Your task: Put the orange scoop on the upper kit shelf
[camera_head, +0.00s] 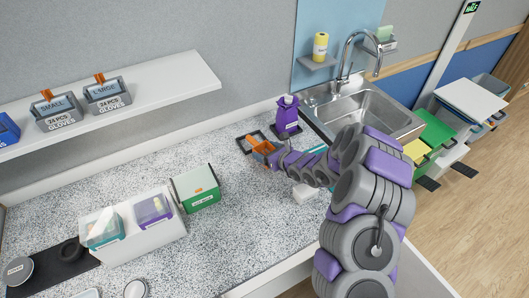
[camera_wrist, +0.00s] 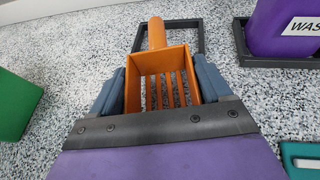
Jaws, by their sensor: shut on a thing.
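The orange scoop (camera_wrist: 160,60) is a slotted square scoop with a round handle pointing away from me. My gripper (camera_wrist: 163,85) is shut on its sides, one dark finger on each side. In the head view the scoop (camera_head: 264,147) is over the speckled counter, beside a black frame (camera_head: 246,137); my gripper (camera_head: 272,157) is at its near side. I cannot tell whether the scoop touches the counter. A white wall shelf (camera_head: 165,84) is at the upper left, holding glove boxes.
The purple bottle (camera_head: 287,117) stands in a black holder just behind my gripper. A green box (camera_head: 197,188) and a white bin (camera_head: 150,240) with packets are on the counter (camera_head: 235,230) to the left. The sink (camera_head: 365,112) is at the right. The wall shelf's right part is bare.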

